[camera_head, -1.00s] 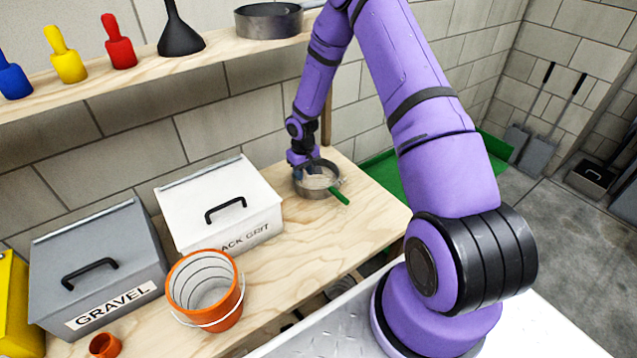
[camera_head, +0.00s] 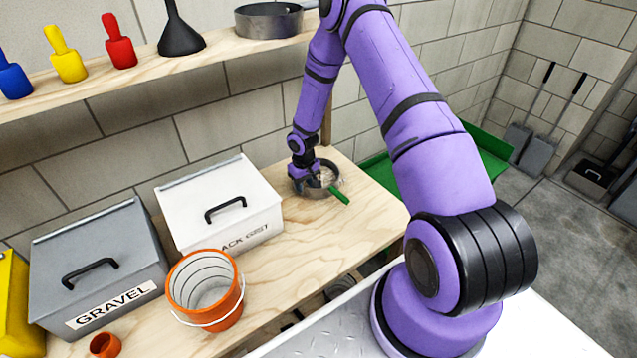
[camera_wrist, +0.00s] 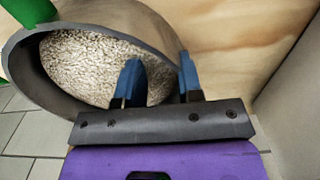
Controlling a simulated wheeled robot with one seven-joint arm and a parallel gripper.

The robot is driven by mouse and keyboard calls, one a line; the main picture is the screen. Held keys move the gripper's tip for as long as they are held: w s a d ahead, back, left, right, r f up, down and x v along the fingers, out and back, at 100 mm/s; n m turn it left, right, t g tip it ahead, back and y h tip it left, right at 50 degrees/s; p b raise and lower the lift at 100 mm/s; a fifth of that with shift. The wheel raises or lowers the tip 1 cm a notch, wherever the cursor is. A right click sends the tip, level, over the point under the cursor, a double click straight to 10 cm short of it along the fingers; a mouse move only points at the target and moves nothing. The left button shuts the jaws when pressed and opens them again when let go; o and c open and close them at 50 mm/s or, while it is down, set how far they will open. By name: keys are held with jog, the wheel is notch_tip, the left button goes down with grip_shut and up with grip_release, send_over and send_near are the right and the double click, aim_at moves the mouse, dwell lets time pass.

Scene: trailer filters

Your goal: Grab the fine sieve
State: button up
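A round grey sieve (camera_head: 331,183) with a green handle (camera_head: 340,196) sits on the wooden bench, right of the white box. In the wrist view the sieve's grey wall (camera_wrist: 40,80) curves around a pale, speckled, gravel-like interior (camera_wrist: 85,65), and part of the green handle (camera_wrist: 28,10) shows at top left. My gripper (camera_head: 309,184) is down at the sieve's left rim. In the wrist view its blue fingers (camera_wrist: 158,82) are apart, one inside the sieve and one outside, with the wall between them and gaps visible. Whether the mesh is fine cannot be told.
A white box (camera_head: 225,180) and a grey gravel box (camera_head: 100,245) stand left on the bench (camera_head: 290,260), with an orange bucket (camera_head: 207,290) in front. A shelf above holds a dark round pan (camera_head: 265,20), a black funnel (camera_head: 180,35) and coloured scoops (camera_head: 119,45).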

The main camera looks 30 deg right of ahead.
jog(key=shift+f, duration=0.15)
grip_shut()
dwell(0.4)
